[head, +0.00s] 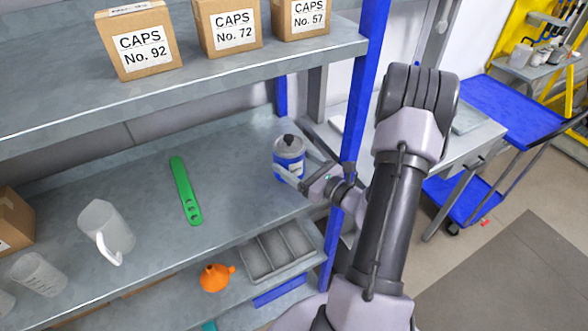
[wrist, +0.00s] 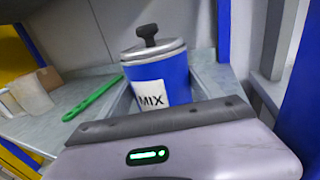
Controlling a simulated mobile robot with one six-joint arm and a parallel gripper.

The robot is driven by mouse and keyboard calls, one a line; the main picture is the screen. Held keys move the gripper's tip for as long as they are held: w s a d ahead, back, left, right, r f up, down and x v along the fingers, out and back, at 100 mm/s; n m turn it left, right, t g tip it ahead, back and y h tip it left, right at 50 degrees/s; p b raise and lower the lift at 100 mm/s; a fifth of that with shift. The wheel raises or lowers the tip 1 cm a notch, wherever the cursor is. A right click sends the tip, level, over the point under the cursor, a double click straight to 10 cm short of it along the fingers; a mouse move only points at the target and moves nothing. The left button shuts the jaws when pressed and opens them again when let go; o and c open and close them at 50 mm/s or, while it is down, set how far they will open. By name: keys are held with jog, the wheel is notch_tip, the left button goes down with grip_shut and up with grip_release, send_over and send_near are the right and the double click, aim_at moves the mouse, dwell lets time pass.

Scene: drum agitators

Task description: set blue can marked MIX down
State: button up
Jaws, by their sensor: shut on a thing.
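The blue can marked MIX (head: 288,146) has a grey metal lid with a black knob. It is upright at the right end of the middle shelf (head: 235,160), beside the blue post. My gripper (head: 291,167) is shut on the can, with a finger along each side. In the wrist view the can (wrist: 160,80) stands straight ahead with its MIX label facing me. Its base is hidden behind my gripper body, so I cannot tell whether it touches the shelf.
A green slotted tool (head: 185,190) and a clear pitcher (head: 105,230) are on the middle shelf to the left. Boxes of caps (head: 139,40) stand on the shelf above. A blue post (head: 362,100) is close right.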

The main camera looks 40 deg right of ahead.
jog(key=shift+f+b, duration=0.45)
jog(key=shift+f, duration=0.95)
jog(key=o, duration=1.6)
